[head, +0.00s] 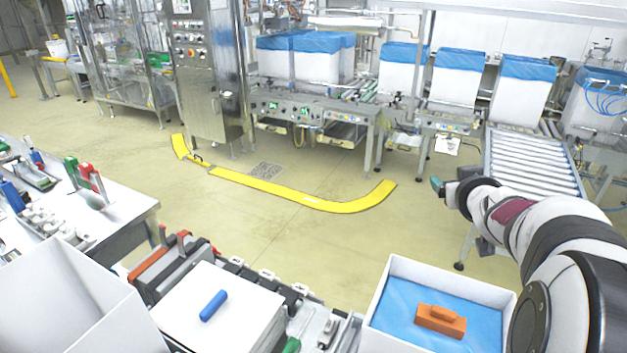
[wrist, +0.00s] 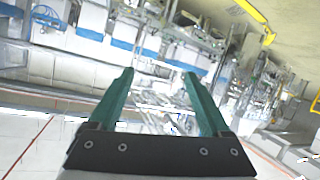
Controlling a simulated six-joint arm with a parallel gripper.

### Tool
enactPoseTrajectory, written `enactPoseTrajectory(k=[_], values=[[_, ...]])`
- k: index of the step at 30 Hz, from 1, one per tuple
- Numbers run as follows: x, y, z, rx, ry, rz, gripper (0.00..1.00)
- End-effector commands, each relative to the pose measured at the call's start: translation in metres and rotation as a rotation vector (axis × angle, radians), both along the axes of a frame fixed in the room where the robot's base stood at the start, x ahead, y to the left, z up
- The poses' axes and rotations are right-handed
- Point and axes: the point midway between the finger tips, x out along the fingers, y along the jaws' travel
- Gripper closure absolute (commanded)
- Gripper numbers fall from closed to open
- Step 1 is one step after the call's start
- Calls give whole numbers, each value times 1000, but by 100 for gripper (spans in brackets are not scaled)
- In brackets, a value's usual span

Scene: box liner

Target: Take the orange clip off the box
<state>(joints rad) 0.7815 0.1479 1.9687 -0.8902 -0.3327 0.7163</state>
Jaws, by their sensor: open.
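An orange piece with a raised grip-like top (head: 440,320), the only thing here that fits the orange clip, rests on the blue liner (head: 396,302) inside a white open box (head: 376,328) at the bottom right of the head view. I see no clip on the box's visible rim; its near side is cut off by the frame. My gripper (head: 437,185) is raised above and beyond the box, well apart from it. In the wrist view its two teal fingers (wrist: 158,78) are spread with nothing between them. Neither orange piece nor box is recognisable there.
A blue cylinder (head: 214,305) lies on a white flat-topped block (head: 185,302) left of the box. Trays and tools (head: 320,325) stand between them. A white bin (head: 60,300) is at bottom left. A roller conveyor (head: 530,165) stands behind my arm. The space above the box looks clear.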

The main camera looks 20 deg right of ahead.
Motion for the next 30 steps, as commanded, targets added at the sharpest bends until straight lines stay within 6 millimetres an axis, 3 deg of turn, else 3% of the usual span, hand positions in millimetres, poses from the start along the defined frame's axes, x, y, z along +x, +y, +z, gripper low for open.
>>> enactPoseTrajectory(k=[1, 3, 5, 9, 12, 15, 17, 24, 30], values=[[0, -35, -4, -51, -36, 89, 18], [-12, -62, -19, -90, -65, 281, 18], [-42, -72, -47, -76, -55, 455, 18], [-150, -63, -121, 65, 20, 800, 18], [-214, -48, -154, 166, 66, 945, 18], [-240, -37, -167, 214, 88, 1010, 18], [-237, -31, -172, 222, 90, 1022, 18], [-186, 4, -201, 222, 90, 1025, 18], [-163, 18, -215, 218, 90, 1022, 18]])
